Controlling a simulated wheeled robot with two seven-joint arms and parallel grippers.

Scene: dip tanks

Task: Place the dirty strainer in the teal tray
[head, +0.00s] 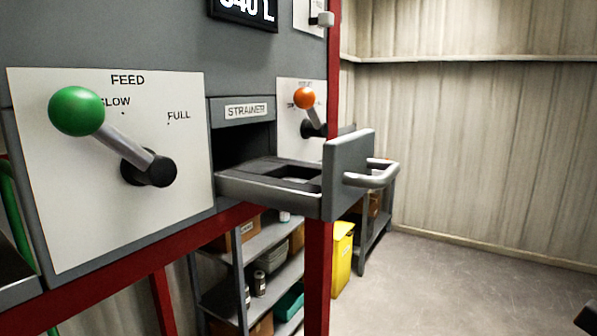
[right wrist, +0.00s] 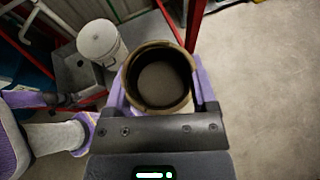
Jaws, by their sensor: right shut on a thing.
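The dirty strainer (right wrist: 134,74) is a round, brown-stained cup with a dark inside, in the right wrist view. My right gripper (right wrist: 160,88) is shut on it, with purple fingers at its sides. A teal container (head: 290,302) sits low on the shelf unit under the machine. Only part of it shows, so I cannot tell whether it is the teal tray.
The strainer drawer (head: 270,187) is pulled out, with an opening in its top. A green-knobbed feed lever (head: 76,111) and an orange-knobbed lever (head: 304,98) stand out from the machine. A white bucket (right wrist: 99,42) stands near the strainer. The floor at right is clear.

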